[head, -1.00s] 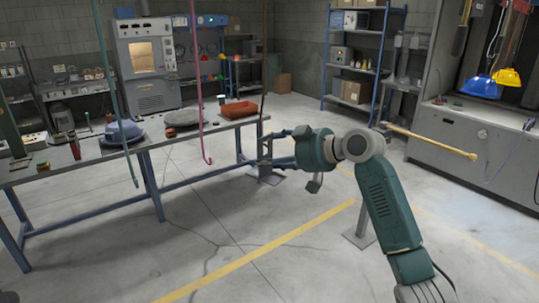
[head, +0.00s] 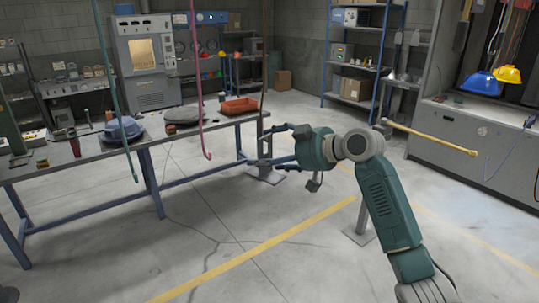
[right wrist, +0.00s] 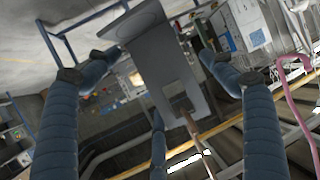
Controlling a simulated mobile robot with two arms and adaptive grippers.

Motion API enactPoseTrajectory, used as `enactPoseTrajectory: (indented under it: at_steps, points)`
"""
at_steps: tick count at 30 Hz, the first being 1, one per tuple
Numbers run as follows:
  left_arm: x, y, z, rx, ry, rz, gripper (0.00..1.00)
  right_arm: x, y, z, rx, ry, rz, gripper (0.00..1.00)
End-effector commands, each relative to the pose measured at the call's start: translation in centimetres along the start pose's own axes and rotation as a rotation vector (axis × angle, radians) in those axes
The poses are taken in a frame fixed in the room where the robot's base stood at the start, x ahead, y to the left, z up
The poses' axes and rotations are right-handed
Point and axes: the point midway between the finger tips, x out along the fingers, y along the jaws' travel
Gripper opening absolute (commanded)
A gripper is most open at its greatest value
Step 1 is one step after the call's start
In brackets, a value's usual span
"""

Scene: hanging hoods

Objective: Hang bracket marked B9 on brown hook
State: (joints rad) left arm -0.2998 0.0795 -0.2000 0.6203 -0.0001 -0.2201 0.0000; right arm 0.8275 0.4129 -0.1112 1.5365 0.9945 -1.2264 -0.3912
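A grey flat bracket (head: 269,177) with a bent plate at its lower end hangs at the far end of the table; no B9 marking is readable. The brown hook (head: 263,55) comes down from above. In the right wrist view the brown rod (right wrist: 201,150) meets the bracket (right wrist: 160,65) at its square opening and seems to pass through it; the exact contact is unclear. My right gripper (head: 267,148) has its fingers spread on both sides of the bracket. In the right wrist view gaps show between the bracket and both fingers. My left gripper is out of view.
A teal hook (head: 120,100) and a pink hook (head: 197,90) hang before the table (head: 100,151). On it are a blue hood (head: 122,128), a grey disc (head: 183,115) and an orange tray (head: 238,106). A yellow-tan bar (head: 430,138) juts at right. The middle floor is clear.

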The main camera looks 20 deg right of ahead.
Motion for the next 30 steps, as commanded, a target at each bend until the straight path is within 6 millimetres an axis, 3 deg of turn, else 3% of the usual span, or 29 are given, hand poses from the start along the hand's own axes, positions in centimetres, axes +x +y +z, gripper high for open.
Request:
enactPoseTrajectory:
  at_steps: [7,11,24,30]
  points:
    - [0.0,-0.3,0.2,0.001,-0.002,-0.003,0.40,0.0,0.0,0.3,0.001,-0.007,-0.001,0.83]
    - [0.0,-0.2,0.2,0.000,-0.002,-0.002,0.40,-1.0,0.1,0.3,0.000,-0.005,0.002,0.83]
    - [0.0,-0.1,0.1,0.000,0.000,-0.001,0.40,-9.7,0.1,0.2,-0.002,-0.004,0.003,0.83]
    - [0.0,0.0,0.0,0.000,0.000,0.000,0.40,-11.7,0.0,0.1,0.000,-0.003,0.001,0.83]
